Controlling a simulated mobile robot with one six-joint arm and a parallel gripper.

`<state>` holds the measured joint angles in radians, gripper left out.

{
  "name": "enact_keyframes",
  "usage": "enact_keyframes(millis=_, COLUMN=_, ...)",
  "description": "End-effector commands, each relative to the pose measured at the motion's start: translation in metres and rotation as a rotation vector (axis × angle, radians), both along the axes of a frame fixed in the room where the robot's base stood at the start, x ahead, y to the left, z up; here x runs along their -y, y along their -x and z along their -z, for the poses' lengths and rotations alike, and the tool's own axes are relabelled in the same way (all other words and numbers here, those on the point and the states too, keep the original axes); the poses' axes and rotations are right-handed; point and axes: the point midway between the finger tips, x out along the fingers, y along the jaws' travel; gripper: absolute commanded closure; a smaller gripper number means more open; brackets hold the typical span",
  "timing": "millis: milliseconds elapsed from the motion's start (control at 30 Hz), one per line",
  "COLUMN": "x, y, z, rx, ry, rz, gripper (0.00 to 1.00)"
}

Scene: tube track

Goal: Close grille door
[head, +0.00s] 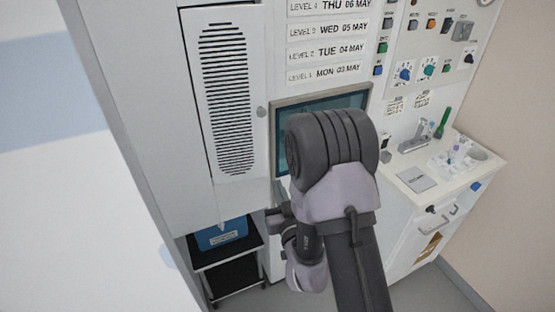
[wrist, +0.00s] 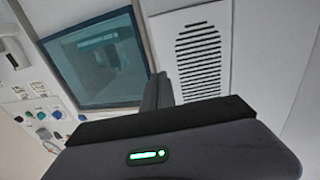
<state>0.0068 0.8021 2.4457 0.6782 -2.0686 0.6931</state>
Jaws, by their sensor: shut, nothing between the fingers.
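The grille door (head: 224,100) is a tall white panel with black horizontal slots, on the white cabinet front left of the screen in the head view. A dark line runs along its left and top edges. I cannot tell from this whether it is fully closed. The door also shows in the wrist view (wrist: 216,75), right of centre. My gripper (wrist: 158,80) is shut and empty, and its fingers appear in front of the door's side nearer the screen. I cannot tell whether they touch it. In the head view my arm mostly hides the gripper.
A screen (head: 320,103) is right of the door, partly behind my arm. Date labels (head: 328,52) and a panel of coloured knobs (head: 428,68) are above and right. A white counter (head: 410,181) holds small items. A blue box (head: 221,234) sits on a dark cart below the door.

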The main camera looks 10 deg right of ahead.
Motion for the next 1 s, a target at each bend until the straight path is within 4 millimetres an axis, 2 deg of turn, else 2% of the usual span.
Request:
enact_keyframes(millis=300, x=0.0, y=-0.071, z=-0.002, rx=0.001, ry=-0.003, rz=0.002, gripper=1.0)
enact_keyframes(millis=500, x=0.0, y=-0.105, z=0.0, rx=0.0, ry=-0.002, rz=0.002, gripper=1.0)
enact_keyframes(millis=700, x=0.0, y=-0.119, z=0.0, rx=-0.002, ry=-0.002, rz=0.003, gripper=1.0)
enact_keyframes(millis=1000, x=0.0, y=-0.12, z=0.001, rx=-0.002, ry=-0.002, rz=0.003, gripper=1.0)
